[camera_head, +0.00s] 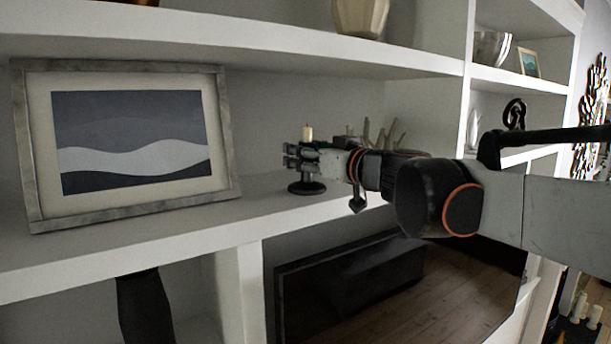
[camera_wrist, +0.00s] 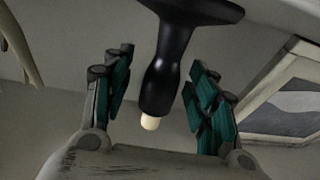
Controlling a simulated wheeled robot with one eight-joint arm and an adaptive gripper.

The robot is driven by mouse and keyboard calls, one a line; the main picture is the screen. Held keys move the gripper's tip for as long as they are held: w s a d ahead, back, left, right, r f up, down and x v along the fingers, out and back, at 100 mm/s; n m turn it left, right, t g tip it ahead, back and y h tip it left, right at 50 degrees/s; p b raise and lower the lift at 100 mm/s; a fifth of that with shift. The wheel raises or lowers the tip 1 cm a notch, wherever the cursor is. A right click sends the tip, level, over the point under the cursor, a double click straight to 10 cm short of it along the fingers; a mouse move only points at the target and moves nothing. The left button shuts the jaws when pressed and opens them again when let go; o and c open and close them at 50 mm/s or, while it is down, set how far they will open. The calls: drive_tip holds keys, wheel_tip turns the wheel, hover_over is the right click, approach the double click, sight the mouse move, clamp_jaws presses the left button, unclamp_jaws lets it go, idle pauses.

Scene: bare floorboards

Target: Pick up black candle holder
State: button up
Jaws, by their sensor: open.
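The black candle holder (camera_head: 307,187) stands upright on the white shelf, with a short cream candle (camera_head: 307,133) at its top. My gripper (camera_head: 297,157) is level with the holder's stem and hides its middle in the head view. In the wrist view, the holder (camera_wrist: 168,65) appears upside down with its wide base at the top and the cream candle tip (camera_wrist: 150,122) at the bottom. My gripper (camera_wrist: 158,85) is open there, with one finger on each side of the stem. Gaps show between the stem and both fingers.
A grey-framed picture (camera_head: 128,147) stands left of the holder on the same shelf (camera_head: 255,205). An antler-like ornament (camera_head: 380,138) is behind my gripper. A shelf above (camera_head: 270,40) carries a beige vase (camera_head: 360,16). A dark screen (camera_head: 390,290) is below.

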drive_tip(key=shift+s, duration=0.1)
clamp_jaws()
drive_tip(key=shift+r, duration=0.1)
